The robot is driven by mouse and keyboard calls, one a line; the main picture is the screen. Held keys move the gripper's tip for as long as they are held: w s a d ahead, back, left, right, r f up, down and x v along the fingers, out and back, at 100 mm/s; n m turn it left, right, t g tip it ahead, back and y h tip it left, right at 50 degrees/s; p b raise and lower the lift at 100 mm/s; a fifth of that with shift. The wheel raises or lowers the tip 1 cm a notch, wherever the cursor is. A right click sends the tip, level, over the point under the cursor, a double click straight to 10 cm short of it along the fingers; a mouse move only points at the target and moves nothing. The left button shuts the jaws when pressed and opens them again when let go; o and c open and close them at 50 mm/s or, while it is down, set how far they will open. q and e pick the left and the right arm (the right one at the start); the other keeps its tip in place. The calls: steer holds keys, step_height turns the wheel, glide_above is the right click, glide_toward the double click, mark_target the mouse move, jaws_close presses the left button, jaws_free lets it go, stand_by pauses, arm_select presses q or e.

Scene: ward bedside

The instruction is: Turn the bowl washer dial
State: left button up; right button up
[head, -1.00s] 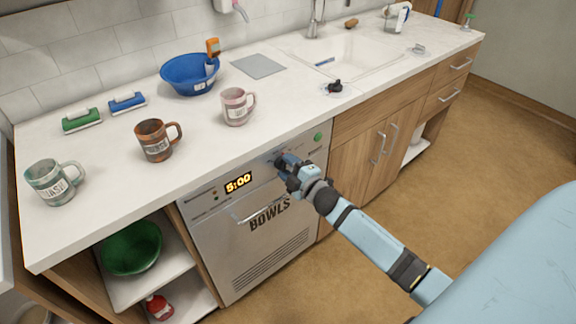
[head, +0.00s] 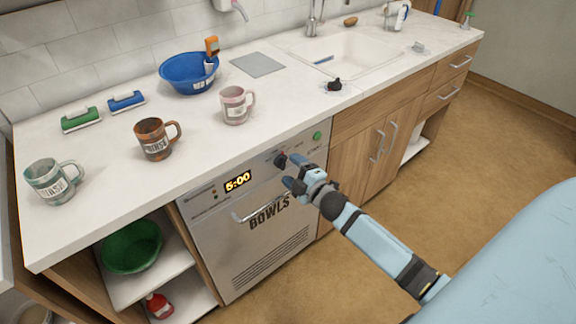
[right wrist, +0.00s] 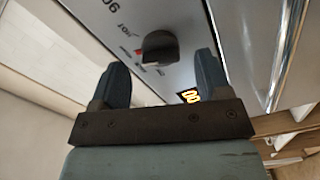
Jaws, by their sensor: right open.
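The bowl washer (head: 262,265) is a grey metal front under the counter, marked BOWLS, with a lit display (head: 238,181) reading 5:00. Its dark dial (head: 280,160) sits on the upper panel, right of the display. In the right wrist view the dial (right wrist: 160,47) shows between and beyond the two fingers, with a gap and no visible contact. My right gripper (head: 293,172) is open and empty, just in front of the dial. My left gripper is in neither view.
A bar handle (head: 250,209) crosses the washer front below the display. A green button (head: 317,136) is at the panel's upper right. Mugs, such as the pink one (head: 236,105), and a blue basin (head: 188,73) stand on the counter above. Open floor lies in front.

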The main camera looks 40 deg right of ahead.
steer(key=s, duration=1.1)
steer(key=shift+s+d, duration=0.15)
steer(key=shift+d, duration=0.3)
